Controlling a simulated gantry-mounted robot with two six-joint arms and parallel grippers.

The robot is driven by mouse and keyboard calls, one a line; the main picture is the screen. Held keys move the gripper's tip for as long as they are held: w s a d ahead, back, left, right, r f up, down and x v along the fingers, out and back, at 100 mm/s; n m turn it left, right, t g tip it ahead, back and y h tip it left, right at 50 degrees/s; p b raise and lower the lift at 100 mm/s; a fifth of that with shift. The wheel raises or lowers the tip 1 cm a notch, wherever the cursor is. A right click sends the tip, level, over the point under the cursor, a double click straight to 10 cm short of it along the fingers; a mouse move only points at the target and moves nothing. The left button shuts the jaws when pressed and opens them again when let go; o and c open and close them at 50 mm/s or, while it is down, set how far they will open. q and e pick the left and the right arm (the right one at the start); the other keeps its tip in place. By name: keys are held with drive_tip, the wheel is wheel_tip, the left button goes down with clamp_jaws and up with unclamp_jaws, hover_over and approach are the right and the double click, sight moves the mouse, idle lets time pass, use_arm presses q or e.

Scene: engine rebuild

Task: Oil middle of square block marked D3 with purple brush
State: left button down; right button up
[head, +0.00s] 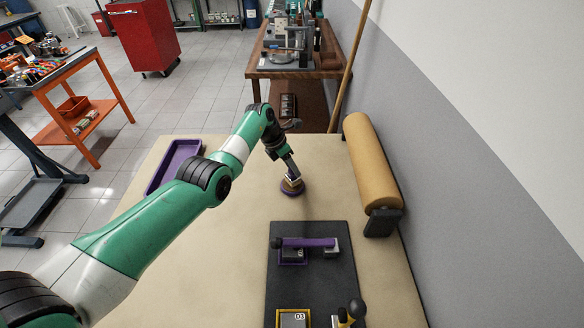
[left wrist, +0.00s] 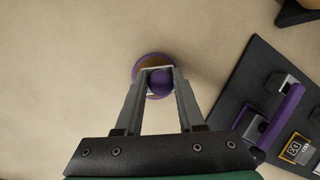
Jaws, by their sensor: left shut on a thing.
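The purple brush (head: 292,189) is a round piece with a purple rim, a tan body and a purple knob. My left gripper (head: 291,178) is shut on it from above, at the table behind the dark mat. In the left wrist view the knob of the brush (left wrist: 160,84) sits between the two fingers of my left gripper (left wrist: 160,76). I cannot tell whether the brush touches the table. The square block marked D3 (head: 293,320) sits in a yellow frame at the near edge; it also shows in the left wrist view (left wrist: 294,149). My right gripper is out of view.
The dark mat (head: 313,283) also holds a purple-framed block (head: 292,254) with a purple lever (head: 310,242) lying over it. A yellow lever (head: 346,315) with a black knob stands beside D3. A purple tray (head: 154,187) and a tan roll (head: 369,160) flank the table.

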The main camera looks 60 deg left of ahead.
use_arm(q)
drive_tip(key=shift+f+b, duration=0.35)
drive_tip(key=shift+f, duration=0.1)
idle(0.8)
drive_tip(key=shift+f, duration=0.1)
idle(1.1)
wheel_tip(320, 180, up, 7)
drive_tip(key=p, duration=0.7)
drive_tip(key=shift+p, duration=0.4)
